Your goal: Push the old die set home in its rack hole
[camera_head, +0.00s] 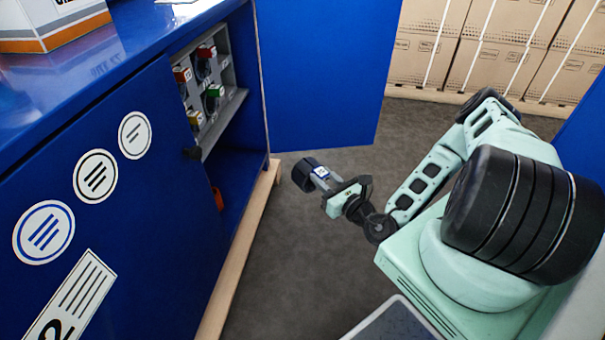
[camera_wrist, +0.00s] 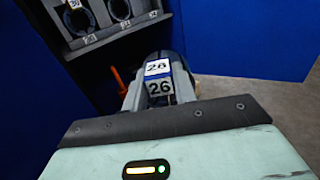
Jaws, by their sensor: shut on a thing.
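A dark, round-ended die set (camera_head: 308,174) with a blue-edged white label is held in my gripper (camera_head: 338,190). In the wrist view the die set (camera_wrist: 166,73) shows the number 26 twice, on a white label and a grey one. In the wrist view the rack (camera_wrist: 106,38) shows dark round holes at the upper left. I cannot tell which hole belongs to this die set.
Several die sets with red, green and yellow tags sit in the rack, such as a green-tagged one (camera_head: 214,91). The open blue cabinet door (camera_head: 318,75) stands behind my gripper. An orange thing (camera_head: 217,198) is low in the cabinet. Cardboard boxes (camera_head: 500,50) stand behind. Floor below is clear.

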